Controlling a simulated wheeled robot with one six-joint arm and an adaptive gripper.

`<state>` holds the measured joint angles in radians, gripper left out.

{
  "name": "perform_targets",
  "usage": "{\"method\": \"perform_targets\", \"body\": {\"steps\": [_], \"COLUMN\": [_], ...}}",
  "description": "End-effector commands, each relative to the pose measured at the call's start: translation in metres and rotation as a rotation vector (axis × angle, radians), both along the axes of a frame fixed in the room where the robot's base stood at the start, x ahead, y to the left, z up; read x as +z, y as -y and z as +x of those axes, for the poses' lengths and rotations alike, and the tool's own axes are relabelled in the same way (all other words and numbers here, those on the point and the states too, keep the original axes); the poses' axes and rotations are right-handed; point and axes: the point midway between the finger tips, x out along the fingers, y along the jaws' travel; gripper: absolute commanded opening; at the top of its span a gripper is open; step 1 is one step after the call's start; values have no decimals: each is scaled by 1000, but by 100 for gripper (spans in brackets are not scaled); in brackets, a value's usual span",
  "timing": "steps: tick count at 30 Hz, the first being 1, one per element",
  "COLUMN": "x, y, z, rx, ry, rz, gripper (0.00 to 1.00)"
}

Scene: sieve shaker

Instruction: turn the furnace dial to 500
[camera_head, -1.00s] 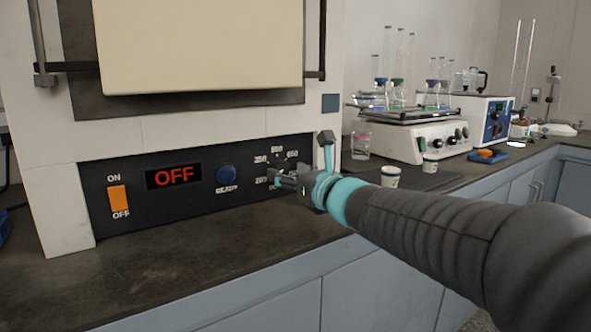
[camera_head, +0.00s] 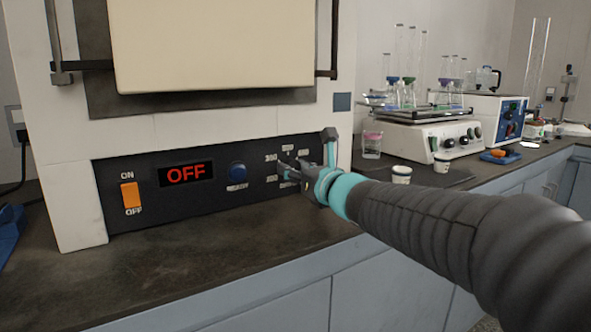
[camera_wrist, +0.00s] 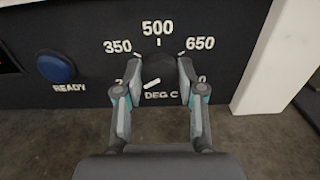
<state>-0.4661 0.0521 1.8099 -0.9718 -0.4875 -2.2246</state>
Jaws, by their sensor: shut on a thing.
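The furnace dial (camera_wrist: 160,67) is a round black knob on the black control panel, below the 500 mark in the wrist view. A white pointer line on it slants to the lower left, towards the partly hidden label beginning with 2. The 350, 500 and 650 labels show clearly; the lower right label is mostly covered. My gripper (camera_wrist: 162,73) is shut on the dial, one finger on its left side and one on its right. In the head view my gripper (camera_head: 290,172) is at the panel's right part and hides most of the dial.
The furnace panel also has an orange switch (camera_head: 131,195), a red OFF display (camera_head: 186,174) and a blue READY button (camera_head: 238,172). The dark counter (camera_head: 225,240) below is clear. Cups (camera_head: 401,174) and a shaker with glassware (camera_head: 425,138) stand to the right.

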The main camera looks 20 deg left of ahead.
Motion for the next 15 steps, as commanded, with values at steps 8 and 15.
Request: {"method": "perform_targets", "body": {"steps": [8, 15], "x": [0, 1], "y": [0, 0], "z": [0, 0], "rx": [1, 1], "ry": [-62, -200], "rz": [55, 174], "gripper": [4, 4]}}
